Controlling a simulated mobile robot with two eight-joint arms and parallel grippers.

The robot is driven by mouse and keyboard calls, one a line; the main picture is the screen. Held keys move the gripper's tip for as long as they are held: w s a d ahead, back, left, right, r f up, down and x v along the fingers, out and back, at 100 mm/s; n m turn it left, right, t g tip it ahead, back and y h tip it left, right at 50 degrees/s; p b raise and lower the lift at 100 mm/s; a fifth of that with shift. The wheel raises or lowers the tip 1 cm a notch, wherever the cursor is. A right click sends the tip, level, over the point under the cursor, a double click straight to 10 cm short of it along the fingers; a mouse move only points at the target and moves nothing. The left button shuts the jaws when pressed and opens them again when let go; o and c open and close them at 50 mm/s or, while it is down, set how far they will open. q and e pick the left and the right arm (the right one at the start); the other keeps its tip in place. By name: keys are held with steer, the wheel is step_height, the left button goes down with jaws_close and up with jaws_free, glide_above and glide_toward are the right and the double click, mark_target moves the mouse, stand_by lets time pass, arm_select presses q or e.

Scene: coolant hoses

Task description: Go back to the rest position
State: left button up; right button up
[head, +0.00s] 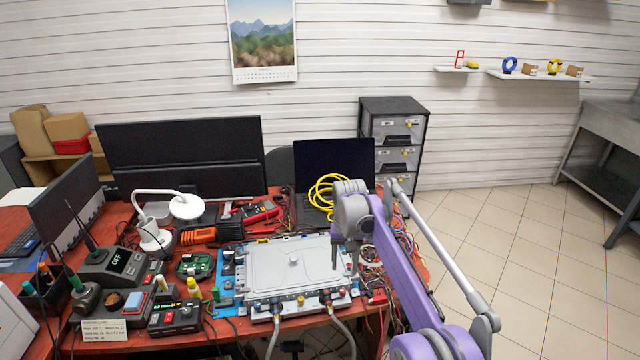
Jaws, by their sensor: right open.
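My right gripper (345,262) hangs open, pointing down over the right side of the flat silver unit (290,262). Nothing shows between its fingers. My purple right arm (400,275) reaches in from the lower right. Two grey coolant hoses, a left one (272,338) and a right one (345,335), run from the unit's front edge down over the table's front. Their upper ends meet fittings with blue and red parts; I cannot tell how firmly they are seated. My left gripper is not in view.
The red table (120,345) is crowded with a soldering station (115,265), a white lamp (150,235), monitors (185,155), a laptop (333,165) and a yellow cable coil (325,190). Loose wires lie right of the unit. A drawer cabinet (395,125) stands behind. The tiled floor at right is clear.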

steer(key=s+d+r+t, duration=0.1)
steer(key=s+r, duration=0.2)
steer(key=s, duration=0.3)
steer(key=s+d+r+n+t+p, duration=0.1)
steer(key=s+r, duration=0.1)
steer(key=s, duration=0.4)
steer(key=s+d+r+t, duration=0.1)
steer(key=s+r, duration=0.2)
steer(key=s, duration=0.3)
steer(key=s+d+f+t, duration=0.1)
steer(key=s+f, duration=0.3)
steer(key=s, duration=0.5)
steer(key=s+d+f+t, duration=0.1)
steer(key=s+f, duration=0.3)
steer(key=s, duration=0.6)
steer(key=shift+s+f+n+p, duration=0.15)
steer(key=shift+f+n+p, duration=0.1)
steer(key=shift+n+p, duration=0.15)
